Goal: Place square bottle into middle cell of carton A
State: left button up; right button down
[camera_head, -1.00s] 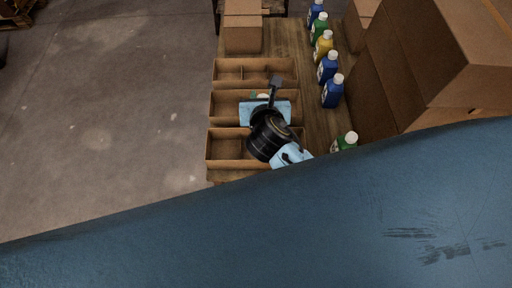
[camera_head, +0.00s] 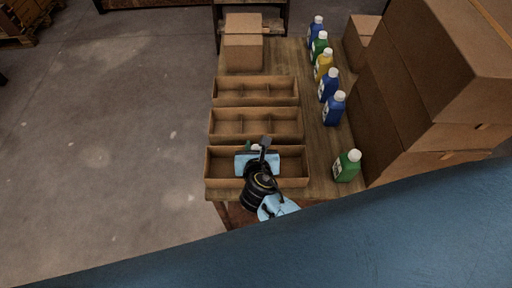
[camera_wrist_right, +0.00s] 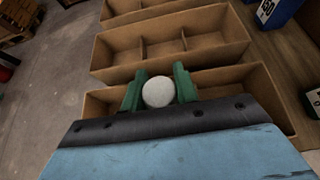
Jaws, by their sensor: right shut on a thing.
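My right gripper (camera_head: 256,149) is shut on a bottle, over the nearest of three open cartons. In the right wrist view, the bottle's round white cap (camera_wrist_right: 158,92) shows between the green fingers; its body is hidden below. The nearest carton (camera_head: 222,182) also shows in the wrist view (camera_wrist_right: 232,82); its dividers are mostly covered by the gripper. Behind it are the middle carton (camera_head: 226,136) and far carton (camera_head: 230,101), both showing empty cells split by dividers. I cannot read which is carton A, nor tell whether the bottle is inside the carton. My left gripper is out of view.
A green bottle (camera_head: 347,167) stands right of the nearest carton. Blue (camera_head: 333,110), yellow and green bottles line the table behind it. Stacked boxes (camera_head: 440,80) wall off the right side. A closed box (camera_head: 243,52) sits at the back left. The floor left of the table is clear.

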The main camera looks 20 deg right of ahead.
jog(key=shift+r, duration=0.1)
jog(key=shift+f, duration=0.2)
jog(key=c, duration=1.1)
grip_release()
jog(key=shift+s+r, duration=0.25)
jog(key=shift+r, duration=0.05)
jog(key=p+v, duration=0.2)
jog(key=v, duration=0.9)
jog(key=shift+s+a+r, duration=0.1)
jog(key=shift+s, duration=0.1)
